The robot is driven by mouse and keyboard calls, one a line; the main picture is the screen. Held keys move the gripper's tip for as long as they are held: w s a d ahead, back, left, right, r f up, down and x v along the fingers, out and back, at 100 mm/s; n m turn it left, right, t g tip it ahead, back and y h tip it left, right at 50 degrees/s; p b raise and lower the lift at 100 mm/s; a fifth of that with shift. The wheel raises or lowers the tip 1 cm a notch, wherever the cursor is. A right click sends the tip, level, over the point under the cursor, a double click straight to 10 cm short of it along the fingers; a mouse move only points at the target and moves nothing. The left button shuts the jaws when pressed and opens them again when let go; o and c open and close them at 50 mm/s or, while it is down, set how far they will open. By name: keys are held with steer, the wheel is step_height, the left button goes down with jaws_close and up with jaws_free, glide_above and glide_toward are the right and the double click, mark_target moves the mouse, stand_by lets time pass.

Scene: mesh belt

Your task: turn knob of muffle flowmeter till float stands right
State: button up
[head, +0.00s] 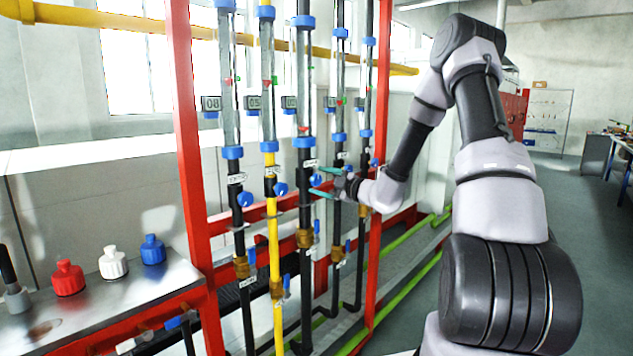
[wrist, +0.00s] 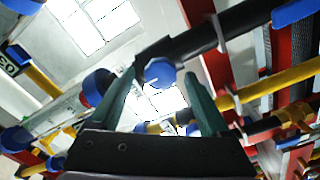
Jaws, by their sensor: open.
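My gripper (head: 318,181) has two teal fingers and reaches in from the right to the third flowmeter from the left. A round blue knob (head: 316,180) on that flowmeter's black pipe (head: 305,210) lies at the fingertips. In the wrist view the knob (wrist: 159,73), with a pale line on its face, shows between the open fingertips (wrist: 160,76), with a gap on either side. Nothing is gripped. The flowmeter's clear tube (head: 304,80) stands above, with small red and green marks. Its label (head: 310,163) is too small to read, and I cannot make out the float's height.
Neighbouring flowmeters have similar blue knobs, one on a black pipe (head: 245,199) and one on a yellow pipe (head: 281,189). Red frame posts (head: 190,150) stand at both sides. Red, white and blue bottles (head: 112,263) stand on a bench at left. Open floor lies at right.

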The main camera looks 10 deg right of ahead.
steer(key=shift+x, duration=1.05)
jaws_close()
steer(key=shift+a+n, duration=0.1)
steer(key=shift+n, duration=0.2)
